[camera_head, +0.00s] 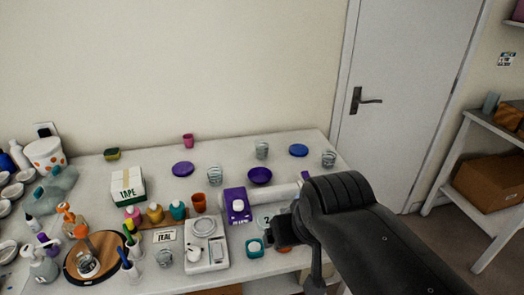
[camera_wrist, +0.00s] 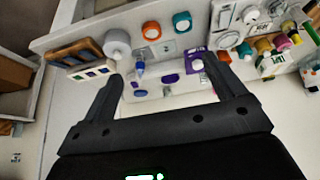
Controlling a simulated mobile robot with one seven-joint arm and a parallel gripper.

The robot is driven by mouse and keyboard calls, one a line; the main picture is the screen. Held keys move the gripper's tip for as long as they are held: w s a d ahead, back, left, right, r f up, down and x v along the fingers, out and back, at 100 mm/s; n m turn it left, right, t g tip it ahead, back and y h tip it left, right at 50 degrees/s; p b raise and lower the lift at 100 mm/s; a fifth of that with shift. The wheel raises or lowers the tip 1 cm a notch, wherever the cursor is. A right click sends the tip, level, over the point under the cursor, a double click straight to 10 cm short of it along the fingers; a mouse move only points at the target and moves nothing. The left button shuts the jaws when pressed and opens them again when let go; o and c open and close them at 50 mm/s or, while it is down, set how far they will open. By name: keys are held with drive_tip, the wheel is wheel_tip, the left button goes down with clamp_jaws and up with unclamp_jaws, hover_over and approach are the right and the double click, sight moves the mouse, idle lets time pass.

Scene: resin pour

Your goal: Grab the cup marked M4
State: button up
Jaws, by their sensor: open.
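Several clear cups stand on the white table in the head view: one at the back (camera_head: 261,150), one near the middle (camera_head: 215,175), one at the right (camera_head: 328,158) and one at the front left (camera_head: 164,257). An orange cup (camera_head: 198,203) and a pink cup (camera_head: 188,140) also stand there. I cannot read M4 on any of them. My gripper is open with nothing between its fingers in the wrist view (camera_wrist: 163,70). In the head view my dark arm reaches over the table's front right and hides part of it. The cups are too small to identify in the wrist view.
A purple box (camera_head: 237,206), a white scale (camera_head: 206,254) and a tape box (camera_head: 128,187) stand mid-table. Bottles crowd the left. Purple and blue lids (camera_head: 298,150) lie towards the back. The back edge has free room.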

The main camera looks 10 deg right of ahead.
drive_tip(key=shift+c, duration=1)
